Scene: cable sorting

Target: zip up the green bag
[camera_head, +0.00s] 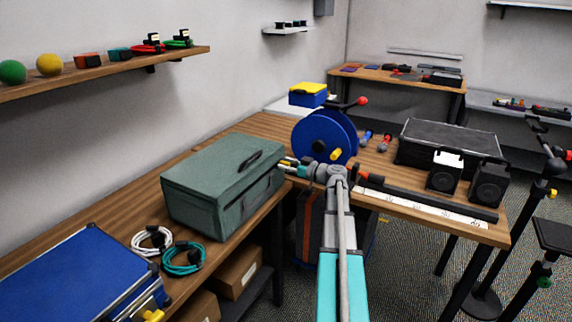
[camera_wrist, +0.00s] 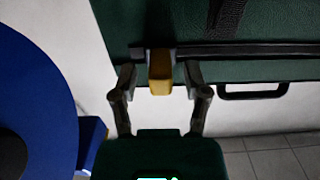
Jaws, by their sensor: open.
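The green bag (camera_head: 205,185) is a boxy case on the wooden bench, with a black handle on its lid. In the wrist view the bag (camera_wrist: 150,18) fills the top, with a dark zip strip (camera_wrist: 255,50) running to the right. A yellow zip pull (camera_wrist: 160,83) sits at the left end of that strip. My gripper (camera_wrist: 160,76) is open, with one finger on each side of the pull. A gap shows on both sides.
White and teal cable coils (camera_head: 183,258) and a blue case (camera_head: 75,275) lie in front of the bag. A blue cable reel (camera_head: 318,138) stands close behind my gripper, and shows at left in the wrist view. Speakers (camera_head: 489,183) and a black case are farther right.

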